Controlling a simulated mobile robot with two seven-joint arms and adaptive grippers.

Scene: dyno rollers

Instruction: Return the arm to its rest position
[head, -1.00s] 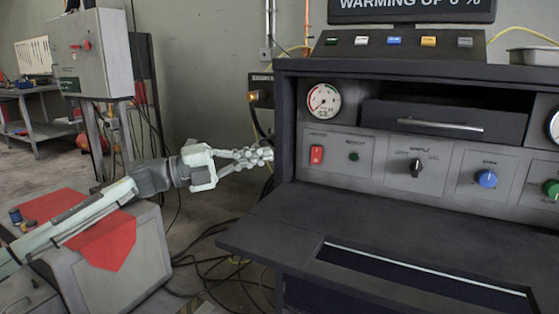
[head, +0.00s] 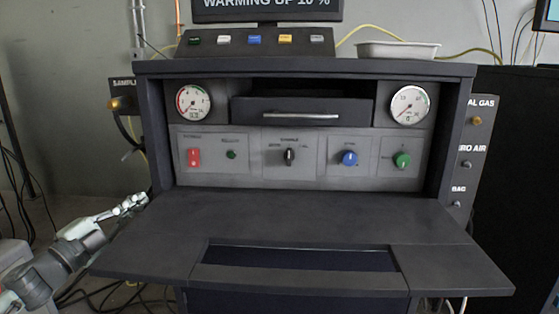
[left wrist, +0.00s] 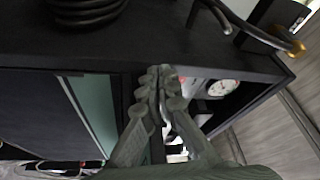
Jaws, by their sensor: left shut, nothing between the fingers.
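My left gripper (head: 136,202) is at the lower left of the head view, just off the left edge of the dark console (head: 330,215). It is shut and empty. In the left wrist view its fingers (left wrist: 158,85) meet at the middle, with the console's dark side behind them. My left arm comes in from the lower left corner of the head view. My right gripper is not in any view.
The console's front panel has a red switch (head: 193,157), a black knob (head: 289,156), a blue knob (head: 349,158) and a green knob (head: 402,160). A metal tray (head: 397,50) sits on top. Cables lie on the floor at lower left.

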